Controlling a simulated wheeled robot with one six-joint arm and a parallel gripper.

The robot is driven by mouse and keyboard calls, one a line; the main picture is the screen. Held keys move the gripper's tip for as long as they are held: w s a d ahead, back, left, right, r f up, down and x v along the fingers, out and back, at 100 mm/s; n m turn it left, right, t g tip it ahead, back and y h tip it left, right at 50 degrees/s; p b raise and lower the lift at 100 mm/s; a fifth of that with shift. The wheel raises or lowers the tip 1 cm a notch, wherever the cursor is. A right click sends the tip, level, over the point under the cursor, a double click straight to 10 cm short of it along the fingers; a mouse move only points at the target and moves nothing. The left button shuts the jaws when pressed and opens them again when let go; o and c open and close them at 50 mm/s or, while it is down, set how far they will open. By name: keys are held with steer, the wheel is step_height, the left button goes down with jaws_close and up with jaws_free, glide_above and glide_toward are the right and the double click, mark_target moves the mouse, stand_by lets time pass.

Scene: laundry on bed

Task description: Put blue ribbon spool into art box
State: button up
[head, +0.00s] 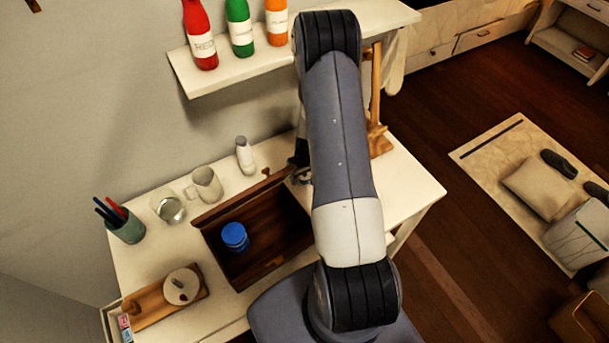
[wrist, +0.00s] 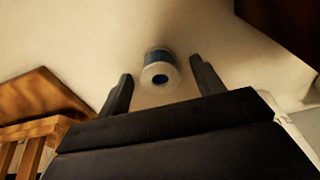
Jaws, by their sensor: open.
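The blue ribbon spool (wrist: 158,72), with pale end discs and a blue middle, is on the pale desk in the wrist view. It appears between and just beyond the tips of my gripper (wrist: 160,70). The fingers are spread and a gap shows on both sides of the spool. In the head view my arm hides the spool, and only a dark part of my gripper shows beside the arm. The open dark wooden art box (head: 272,266) is on the desk, left of my arm. A blue round item (head: 235,236) stands inside it.
A wooden easel (head: 377,135) rises behind my arm. A shelf (head: 215,77) with bottles hangs above.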

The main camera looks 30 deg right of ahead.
steer(key=shift+f, duration=0.4)
steer(key=shift+c, duration=0.4)
steer(key=c, duration=1)
steer(key=shift+r, duration=0.1)
steer(key=shift+c, duration=0.2)
